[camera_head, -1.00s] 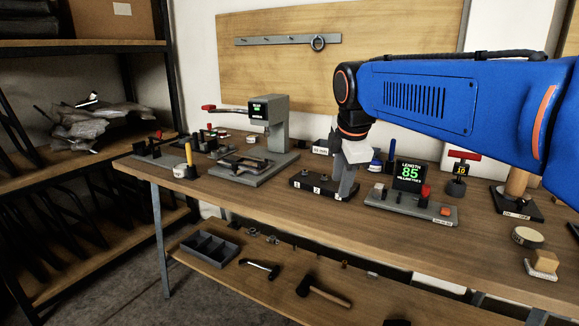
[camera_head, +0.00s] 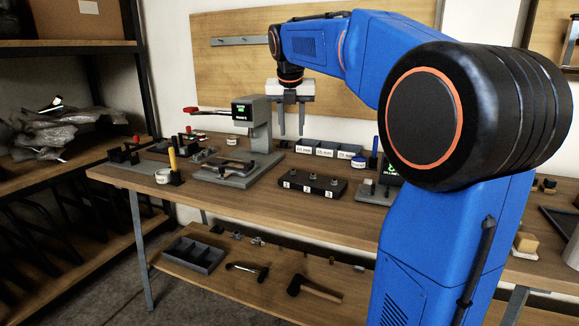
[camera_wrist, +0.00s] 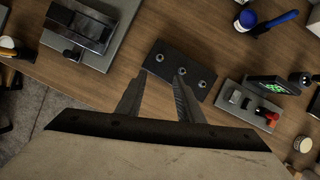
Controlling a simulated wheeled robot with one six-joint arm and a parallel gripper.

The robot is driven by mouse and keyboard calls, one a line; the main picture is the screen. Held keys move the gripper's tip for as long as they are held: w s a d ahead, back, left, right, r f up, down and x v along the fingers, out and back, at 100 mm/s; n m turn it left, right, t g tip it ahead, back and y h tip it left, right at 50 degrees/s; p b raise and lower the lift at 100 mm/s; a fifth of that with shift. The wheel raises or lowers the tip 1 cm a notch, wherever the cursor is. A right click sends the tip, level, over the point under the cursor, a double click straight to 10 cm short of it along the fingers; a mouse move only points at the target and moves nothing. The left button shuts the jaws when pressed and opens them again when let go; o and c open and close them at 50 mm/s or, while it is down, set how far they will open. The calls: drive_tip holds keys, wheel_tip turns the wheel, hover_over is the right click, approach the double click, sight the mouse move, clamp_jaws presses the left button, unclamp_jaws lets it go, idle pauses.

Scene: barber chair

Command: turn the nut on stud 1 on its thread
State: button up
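The black stud block (camera_head: 312,187) lies on the bench with white labels 1, 2 and 3 on its front. Three short studs with silvery nuts stand on it. The nut on stud 1 (camera_head: 292,173) is at the left end; in the wrist view, the leftmost nut (camera_wrist: 159,57) shows beyond my fingertips. My gripper (camera_head: 291,134) is open and empty, pointing down, well above the bench and behind the block in the head view. In the wrist view my gripper (camera_wrist: 162,74) has its fingers apart, the right tip overlapping the block near the middle stud.
A grey press-like stand (camera_head: 259,130) is left of the block. Small labelled bins (camera_head: 325,148) stand behind it. A grey gauge base (camera_head: 372,192) is close on its right, partly hidden by my arm. The bench in front of the block is clear.

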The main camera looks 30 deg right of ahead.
sight(293, 172)
drive_tip(key=x, duration=1.6)
drive_tip(key=shift+w+d+f, duration=0.1)
drive_tip(key=shift+w+f, duration=0.05)
clamp_jaws()
